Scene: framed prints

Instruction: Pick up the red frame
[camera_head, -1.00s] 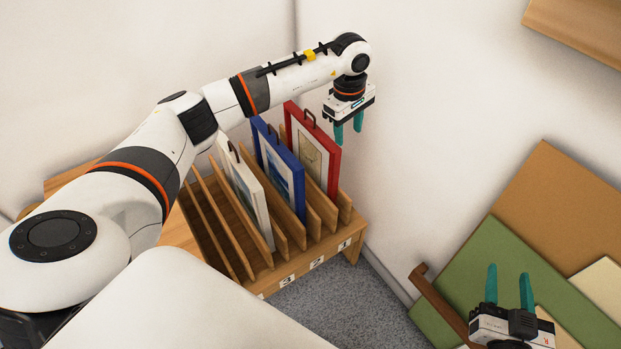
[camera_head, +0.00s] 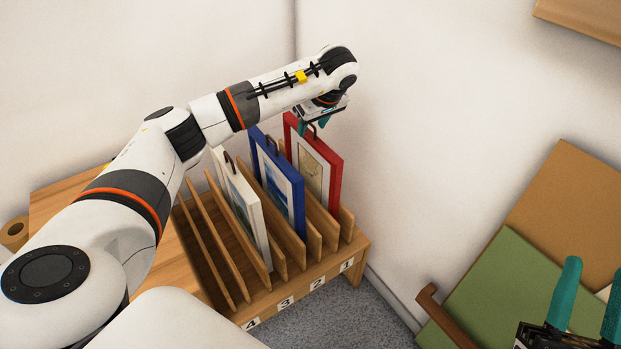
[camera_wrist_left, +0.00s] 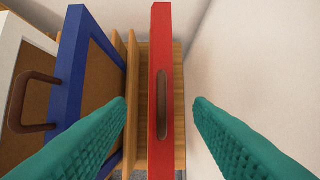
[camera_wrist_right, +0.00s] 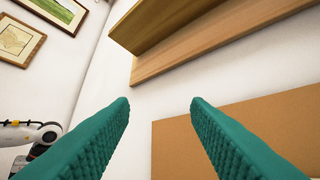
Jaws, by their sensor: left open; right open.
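The red frame (camera_head: 334,182) stands upright in the rightmost part of a slotted wooden rack, with a dark handle on its top edge. In the left wrist view the red frame (camera_wrist_left: 160,50) and its brown handle (camera_wrist_left: 162,105) lie between the two teal fingers, apart from both. My left gripper (camera_head: 313,127) is open just above the frame's top edge; the arm partly hides it in the head view. My right gripper (camera_head: 588,300) is open and empty at the lower right, and its fingers show in the right wrist view (camera_wrist_right: 160,105).
A blue frame (camera_head: 296,190) and a white frame (camera_head: 258,228) stand in the rack (camera_head: 300,285) to the left. A white wall is close on the right. Green (camera_head: 490,290) and brown boards lean at the right. A wooden shelf (camera_wrist_right: 220,40) is above my right gripper.

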